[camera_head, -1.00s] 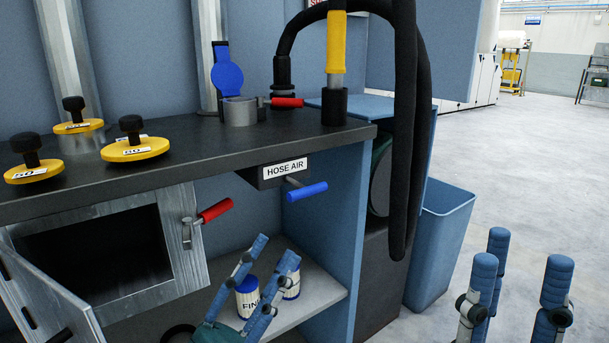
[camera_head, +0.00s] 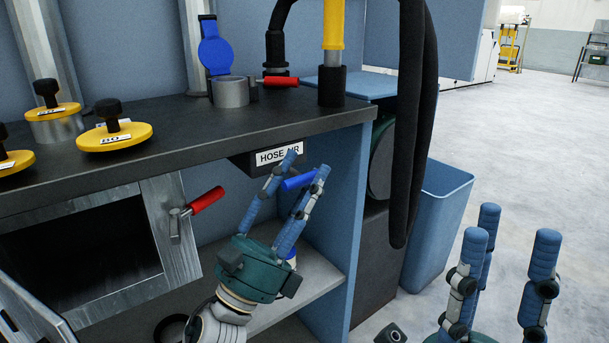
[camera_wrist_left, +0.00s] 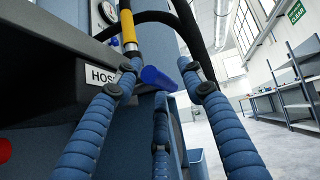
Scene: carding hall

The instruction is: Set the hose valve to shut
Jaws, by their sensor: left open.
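The hose valve is under the bench edge, beside the label HOSE AIR (camera_head: 272,156). Its blue lever handle (camera_head: 298,181) is partly hidden behind my fingers in the head view. In the left wrist view the blue handle (camera_wrist_left: 158,78) shows between the fingers, just beyond them. My left gripper (camera_head: 306,164) is open, its fingers raised on either side of the handle; I cannot tell whether they touch it. My right gripper (camera_head: 512,240) stands at the lower right, away from the bench, with its fingers apart and nothing between them.
A red-handled lever (camera_head: 207,200) sits on the open cabinet to the left. Another red handle (camera_head: 280,81) and yellow knobbed weights (camera_head: 115,136) are on the bench top (camera_head: 180,140). A black hose (camera_head: 408,130) hangs to the right, before a blue bin (camera_head: 440,220). Open floor lies further right.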

